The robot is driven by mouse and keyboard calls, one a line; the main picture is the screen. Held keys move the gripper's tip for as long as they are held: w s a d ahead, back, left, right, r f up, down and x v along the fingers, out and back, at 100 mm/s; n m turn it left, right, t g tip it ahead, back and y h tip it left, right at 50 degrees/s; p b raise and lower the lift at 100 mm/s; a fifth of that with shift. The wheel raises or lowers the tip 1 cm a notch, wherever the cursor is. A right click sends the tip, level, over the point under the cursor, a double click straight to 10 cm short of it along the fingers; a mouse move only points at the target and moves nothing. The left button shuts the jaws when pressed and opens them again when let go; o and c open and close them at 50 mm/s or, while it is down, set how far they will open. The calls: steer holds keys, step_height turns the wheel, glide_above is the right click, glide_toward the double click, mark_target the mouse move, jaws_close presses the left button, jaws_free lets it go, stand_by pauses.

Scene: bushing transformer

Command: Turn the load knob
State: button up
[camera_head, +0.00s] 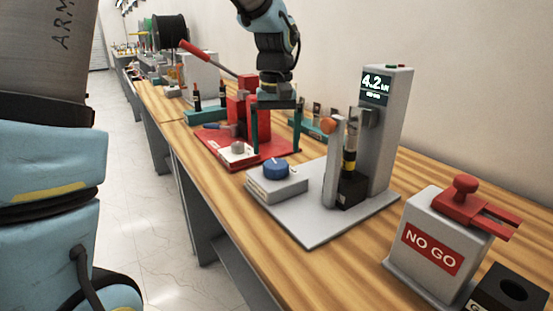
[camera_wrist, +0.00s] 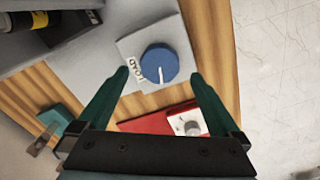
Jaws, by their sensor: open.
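The load knob is a blue round knob (camera_head: 276,169) with a white pointer line, on a pale grey block (camera_head: 291,190) at the near left of a grey base plate. In the wrist view, the knob (camera_wrist: 159,64) shows beside the label "LOAD", its line pointing toward the bottom of the picture. My gripper (camera_head: 275,150) is open and empty, pointing down with its green fingers apart. In the wrist view, my fingertips (camera_wrist: 160,73) appear on either side of the knob. I cannot tell their exact height above it.
A grey tester column with a "4.2" display (camera_head: 375,85) stands right of the knob. A red fixture (camera_head: 240,120) with a white-plated knob (camera_wrist: 193,127) is close behind my gripper. A "NO GO" box (camera_head: 432,248) stands at the front right. The aisle floor is clear.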

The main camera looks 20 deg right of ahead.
mark_target(276, 164)
steer(key=shift+f+p, duration=0.3)
steer(key=shift+f, duration=2.2)
steer(key=c, duration=1.2)
steer(key=shift+c, duration=0.2)
